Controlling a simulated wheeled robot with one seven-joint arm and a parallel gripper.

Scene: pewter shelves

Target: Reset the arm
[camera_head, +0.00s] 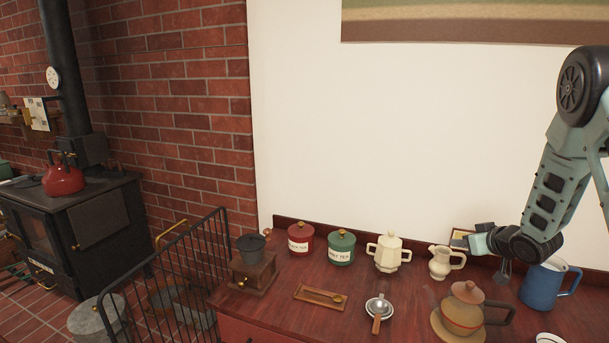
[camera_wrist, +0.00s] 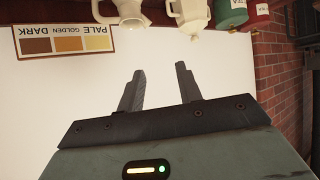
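My arm reaches in from the right in the head view and bends down above the dark red wooden counter (camera_head: 400,300). My gripper is at the arm's lower end, near the back wall. In the wrist view my gripper (camera_wrist: 160,85) has its two grey fingers spread apart with nothing between them. Behind them is plain white wall. The fingertips are hard to make out in the head view.
Below my gripper stand a cream creamer (camera_head: 440,263), a brown teapot (camera_head: 462,312) and a blue pitcher (camera_head: 543,285). A cream sugar pot (camera_head: 388,254), green tin (camera_head: 341,247) and red tin (camera_head: 301,238) stand left. A colour card (camera_wrist: 65,40) is close by.

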